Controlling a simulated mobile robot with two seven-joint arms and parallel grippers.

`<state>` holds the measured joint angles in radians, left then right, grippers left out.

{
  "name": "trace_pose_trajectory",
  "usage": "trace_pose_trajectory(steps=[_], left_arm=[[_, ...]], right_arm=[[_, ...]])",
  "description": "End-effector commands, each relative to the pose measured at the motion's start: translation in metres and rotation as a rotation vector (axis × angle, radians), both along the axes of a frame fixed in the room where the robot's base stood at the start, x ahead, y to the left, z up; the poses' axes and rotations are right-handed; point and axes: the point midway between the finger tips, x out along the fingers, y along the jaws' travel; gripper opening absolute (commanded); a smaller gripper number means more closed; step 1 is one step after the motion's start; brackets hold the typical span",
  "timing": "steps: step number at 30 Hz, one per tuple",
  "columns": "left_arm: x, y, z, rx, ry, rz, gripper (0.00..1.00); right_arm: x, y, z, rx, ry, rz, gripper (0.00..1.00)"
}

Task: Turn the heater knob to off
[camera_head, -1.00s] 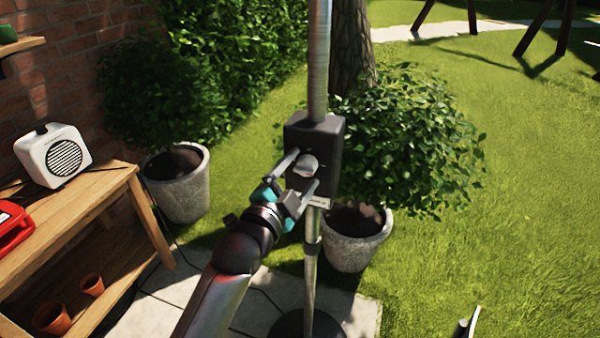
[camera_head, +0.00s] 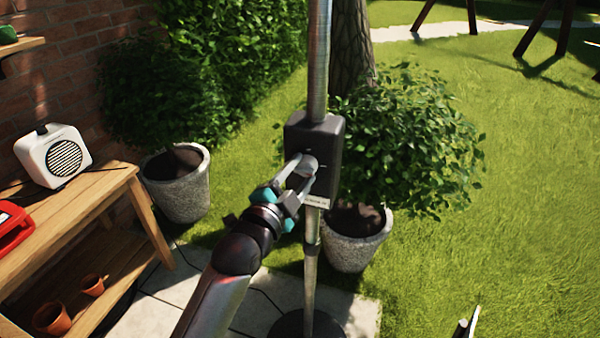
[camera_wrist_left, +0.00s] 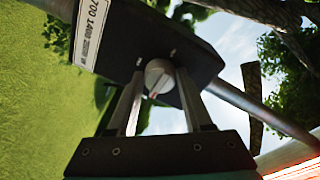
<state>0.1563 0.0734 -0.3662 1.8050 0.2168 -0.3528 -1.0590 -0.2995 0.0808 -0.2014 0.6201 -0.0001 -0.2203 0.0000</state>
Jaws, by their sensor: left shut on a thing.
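The heater's dark control box (camera_head: 326,150) is fixed on a metal pole, with a round pale grey knob (camera_head: 311,162) on its face. My left gripper (camera_head: 303,172) is shut on the knob, one finger on each side. In the left wrist view the knob (camera_wrist_left: 158,74) sits between the tips of my left gripper (camera_wrist_left: 156,88), with a reddish line on its face. A white label plate (camera_wrist_left: 90,30) with printed numbers shows at the box's edge. The off mark cannot be read. At the bottom right, a small part of what looks like my right gripper (camera_head: 466,327) shows.
The heater pole (camera_head: 318,60) stands on a dark round base (camera_head: 304,325). Potted bushes stand behind it, in a right pot (camera_head: 350,250) and a left pot (camera_head: 180,195). A wooden bench (camera_head: 85,205) with a white radio (camera_head: 54,156) is at left. Open lawn lies at right.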

Motion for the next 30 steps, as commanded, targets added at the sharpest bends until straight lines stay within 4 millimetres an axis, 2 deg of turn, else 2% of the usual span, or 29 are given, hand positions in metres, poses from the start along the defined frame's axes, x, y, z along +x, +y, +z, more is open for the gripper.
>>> trace_pose_trajectory(steps=[11, 30], left_arm=[[0.000, 0.000, 0.000, -0.100, 0.034, -0.001, 0.00], [-0.001, -0.002, -0.002, -0.647, 0.212, 0.000, 0.00]], right_arm=[[0.000, 0.000, 0.007, 0.000, 0.000, -0.001, 0.50], [0.000, 0.001, 0.032, 0.001, 0.000, -0.003, 0.50]])
